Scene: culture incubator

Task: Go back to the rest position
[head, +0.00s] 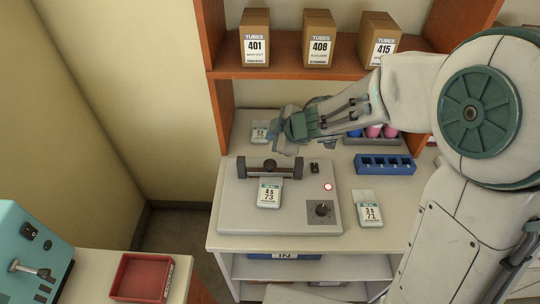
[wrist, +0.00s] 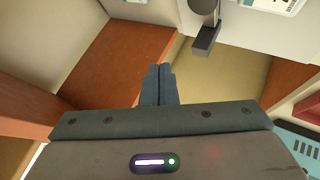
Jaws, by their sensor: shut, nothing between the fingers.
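My gripper (head: 280,145) is in the air over the back of the pale grey device (head: 235,205) on the bench, behind its dark clamp bar (head: 257,173). In the wrist view its two fingers (wrist: 158,72) are pressed together with nothing between them. A flask labelled 4S 73 (head: 269,195) lies on the device, at the front of the clamp bar. The clamp's dark end (wrist: 205,40) also shows at the top of the wrist view, apart from the fingers.
A flask labelled 71 (head: 369,212) lies right of the device; another (head: 260,131) lies behind. A blue rack (head: 385,165) stands at right. The orange shelf (head: 285,50) holds boxes above my arm. A red tray (head: 143,277) sits front left.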

